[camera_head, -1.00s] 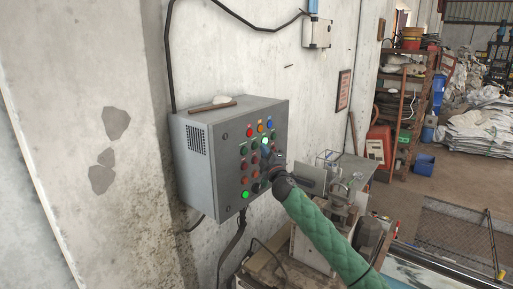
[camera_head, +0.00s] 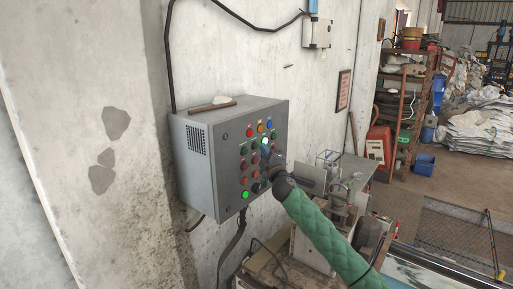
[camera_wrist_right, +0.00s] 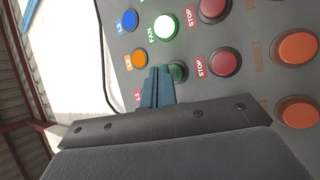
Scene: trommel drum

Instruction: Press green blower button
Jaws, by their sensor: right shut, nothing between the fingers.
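The grey control box (camera_head: 200,165) hangs on the wall, its panel bearing rows of coloured buttons. My right gripper (camera_head: 266,153) is at the panel's right side. In the right wrist view its blue fingers (camera_wrist_right: 157,78) are shut and empty. Their tips lie over the left edge of a dark green unlit button (camera_wrist_right: 179,71), partly hiding it; its label is not visible. I cannot tell whether they touch it. A lit green button (camera_wrist_right: 165,27) labelled FAN is just above the tips. My left gripper is not in view.
Close by are a red STOP button (camera_wrist_right: 223,63), an orange lamp (camera_wrist_right: 134,58) and a blue lamp (camera_wrist_right: 130,19). Large orange-red buttons (camera_wrist_right: 297,48) are at the right. Another lit green button (camera_head: 245,195) is low on the panel. A cluttered bench stands below the arm.

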